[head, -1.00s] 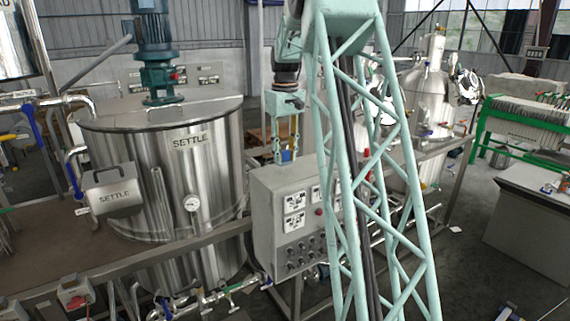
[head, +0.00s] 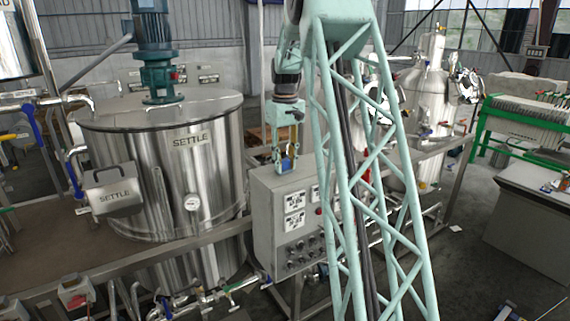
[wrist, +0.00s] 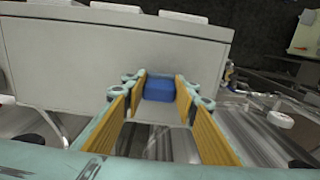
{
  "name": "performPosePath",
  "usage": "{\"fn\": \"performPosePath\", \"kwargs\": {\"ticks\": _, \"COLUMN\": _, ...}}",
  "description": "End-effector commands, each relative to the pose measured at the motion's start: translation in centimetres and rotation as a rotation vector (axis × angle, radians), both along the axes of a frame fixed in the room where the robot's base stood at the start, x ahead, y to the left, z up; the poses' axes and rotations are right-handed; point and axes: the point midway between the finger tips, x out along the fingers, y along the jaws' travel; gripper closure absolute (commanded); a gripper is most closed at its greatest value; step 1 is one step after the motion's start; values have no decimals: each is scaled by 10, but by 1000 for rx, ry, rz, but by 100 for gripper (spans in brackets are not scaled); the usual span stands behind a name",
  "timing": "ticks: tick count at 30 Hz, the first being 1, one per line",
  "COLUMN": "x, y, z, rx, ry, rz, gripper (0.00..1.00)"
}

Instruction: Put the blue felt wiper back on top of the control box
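The blue felt wiper (wrist: 160,88) is a small blue block between the fingertips of my gripper (wrist: 160,92) in the wrist view. The yellow-padded fingers are closed about its two sides. In the head view the wiper (head: 286,165) shows low between the fingers of my gripper (head: 287,168), which points down. The grey control box (head: 265,225) is below it, with its top edge just under the fingertips. In the wrist view the box's flat grey top (wrist: 70,60) lies behind the wiper, which is near its closer edge. I cannot tell whether the wiper touches the box.
A large steel settle tank (head: 165,170) stands left of the box. White labels and knobs cover the box's front. A steel rail (head: 130,262) runs in front of the tank. My lattice column hides the box's right part. The box top looks clear around the wiper.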

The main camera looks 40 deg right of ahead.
Motion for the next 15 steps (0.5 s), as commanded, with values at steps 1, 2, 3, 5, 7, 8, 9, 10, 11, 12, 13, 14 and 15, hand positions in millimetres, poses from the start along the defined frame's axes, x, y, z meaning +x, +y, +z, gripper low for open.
{"fn": "performPosePath", "kwargs": {"ticks": 1, "x": 0, "y": 0, "z": 0, "rx": 0, "ry": 0, "rz": 0, "gripper": 69}}
{"fn": "performPosePath", "kwargs": {"ticks": 2, "x": 0, "y": 0, "z": 0, "rx": 0, "ry": 0, "rz": 0, "gripper": 66}}
{"fn": "performPosePath", "kwargs": {"ticks": 3, "x": 0, "y": 0, "z": 0, "rx": 0, "ry": 0, "rz": 0, "gripper": 63}}
{"fn": "performPosePath", "kwargs": {"ticks": 5, "x": 0, "y": 0, "z": 0, "rx": 0, "ry": 0, "rz": 0, "gripper": 60}}
{"fn": "performPosePath", "kwargs": {"ticks": 7, "x": 0, "y": 0, "z": 0, "rx": 0, "ry": 0, "rz": 0, "gripper": 60}}
{"fn": "performPosePath", "kwargs": {"ticks": 8, "x": 0, "y": 0, "z": 0, "rx": 0, "ry": 0, "rz": 0, "gripper": 60}}
{"fn": "performPosePath", "kwargs": {"ticks": 9, "x": 0, "y": 0, "z": 0, "rx": 0, "ry": 0, "rz": 0, "gripper": 60}}
{"fn": "performPosePath", "kwargs": {"ticks": 10, "x": 0, "y": 0, "z": 0, "rx": 0, "ry": 0, "rz": 0, "gripper": 60}}
{"fn": "performPosePath", "kwargs": {"ticks": 11, "x": 0, "y": 0, "z": 0, "rx": 0, "ry": 0, "rz": 0, "gripper": 60}}
{"fn": "performPosePath", "kwargs": {"ticks": 12, "x": 0, "y": 0, "z": 0, "rx": 0, "ry": 0, "rz": 0, "gripper": 60}}
{"fn": "performPosePath", "kwargs": {"ticks": 13, "x": 0, "y": 0, "z": 0, "rx": 0, "ry": 0, "rz": 0, "gripper": 60}}
{"fn": "performPosePath", "kwargs": {"ticks": 14, "x": 0, "y": 0, "z": 0, "rx": 0, "ry": 0, "rz": 0, "gripper": 60}}
{"fn": "performPosePath", "kwargs": {"ticks": 15, "x": 0, "y": 0, "z": 1, "rx": 0, "ry": 0, "rz": 0, "gripper": 60}}
